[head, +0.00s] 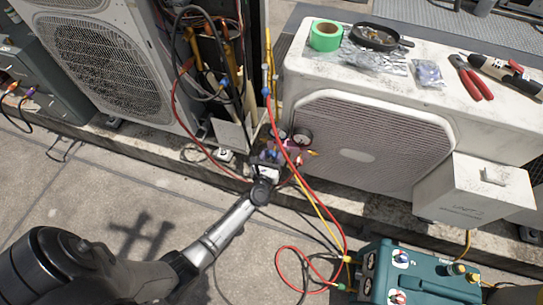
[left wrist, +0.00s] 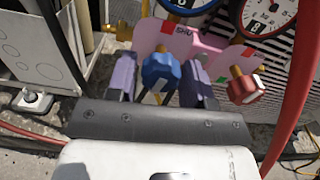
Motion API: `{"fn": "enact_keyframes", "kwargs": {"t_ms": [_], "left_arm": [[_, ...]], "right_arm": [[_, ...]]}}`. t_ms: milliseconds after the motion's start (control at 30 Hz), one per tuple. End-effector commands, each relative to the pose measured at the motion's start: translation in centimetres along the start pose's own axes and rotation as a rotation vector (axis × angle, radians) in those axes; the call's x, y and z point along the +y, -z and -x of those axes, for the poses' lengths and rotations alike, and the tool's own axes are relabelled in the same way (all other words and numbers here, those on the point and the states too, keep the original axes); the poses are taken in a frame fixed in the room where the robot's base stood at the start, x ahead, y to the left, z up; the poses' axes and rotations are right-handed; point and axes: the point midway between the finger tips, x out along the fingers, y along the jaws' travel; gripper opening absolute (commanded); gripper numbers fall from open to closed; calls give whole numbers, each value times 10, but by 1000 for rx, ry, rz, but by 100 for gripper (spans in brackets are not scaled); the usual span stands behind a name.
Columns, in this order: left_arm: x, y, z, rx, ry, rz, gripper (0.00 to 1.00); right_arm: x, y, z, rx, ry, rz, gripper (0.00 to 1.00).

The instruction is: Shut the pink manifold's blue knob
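The fingers stand apart on either side of the knob, with a narrow gap visible on each side. A red knob (left wrist: 246,87) is just right of the right finger. In the head view my left gripper (head: 266,163) reaches the manifold and hides most of it. My right gripper is not in view.
Gauges (left wrist: 270,14) sit above the manifold. A red hose (head: 312,195) and a yellow hose run past the gripper to a teal machine (head: 425,270). Condensers (head: 365,150) stand on both sides. Tape and tools, including red pliers (head: 471,78), lie on the right one.

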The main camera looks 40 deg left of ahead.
Motion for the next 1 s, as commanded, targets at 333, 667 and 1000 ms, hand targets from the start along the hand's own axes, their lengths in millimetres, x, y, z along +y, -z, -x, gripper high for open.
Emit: {"fn": "enact_keyframes", "kwargs": {"t_ms": [333, 667, 1000], "left_arm": [[0, 0, 0, 0, 0, 0, 14], [0, 0, 0, 1, 0, -51, 11], [1, -1, 0, 2, 0, -315, 11]], "right_arm": [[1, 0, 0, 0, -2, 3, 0], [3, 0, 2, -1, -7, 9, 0], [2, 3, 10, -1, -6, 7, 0]]}}
